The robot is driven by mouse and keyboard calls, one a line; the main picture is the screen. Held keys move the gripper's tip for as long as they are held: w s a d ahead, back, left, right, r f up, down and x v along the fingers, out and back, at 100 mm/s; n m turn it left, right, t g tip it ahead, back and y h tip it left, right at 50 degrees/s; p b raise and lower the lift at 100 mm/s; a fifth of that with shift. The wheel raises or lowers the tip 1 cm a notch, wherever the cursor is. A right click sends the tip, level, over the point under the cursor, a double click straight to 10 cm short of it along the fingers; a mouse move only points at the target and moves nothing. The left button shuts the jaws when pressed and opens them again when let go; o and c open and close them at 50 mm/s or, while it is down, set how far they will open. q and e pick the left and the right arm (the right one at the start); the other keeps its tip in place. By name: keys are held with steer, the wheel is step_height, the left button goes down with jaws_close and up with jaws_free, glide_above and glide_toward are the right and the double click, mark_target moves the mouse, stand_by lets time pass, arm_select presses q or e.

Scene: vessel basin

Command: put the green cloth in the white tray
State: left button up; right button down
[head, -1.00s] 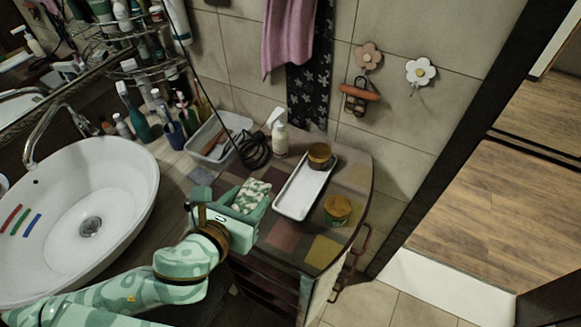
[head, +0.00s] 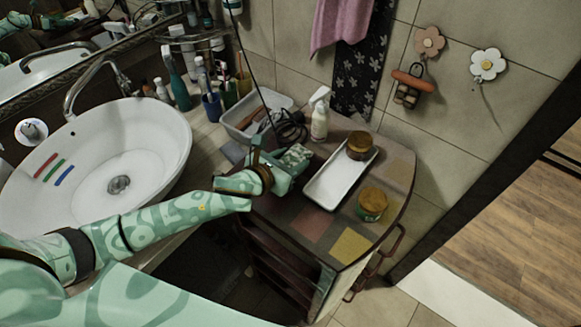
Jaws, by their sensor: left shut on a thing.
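The green cloth (head: 296,156), with a pale pattern, is in the jaws of my left gripper (head: 287,162). The gripper is shut on it, just left of the white tray and over the cabinet top. Part of the cloth is hidden by the gripper. The white tray (head: 333,188) is long and narrow and lies on the patchwork cabinet top. A brown-lidded jar (head: 360,146) stands at its far end; its near part is bare. My right gripper is not in view.
A second jar (head: 372,203) stands right of the tray. A white spray bottle (head: 319,117) stands behind it. A black coiled cable (head: 289,127) and a grey-white bin (head: 243,122) lie behind my gripper. The white basin (head: 95,165) is at left. The cabinet's front top is clear.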

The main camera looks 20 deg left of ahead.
arm_select(q)
step_height(320, 180, down, 2)
steer(key=shift+f, duration=0.2)
steer(key=shift+r, duration=0.1)
steer(key=o, duration=1)
steer(key=shift+o, duration=0.2)
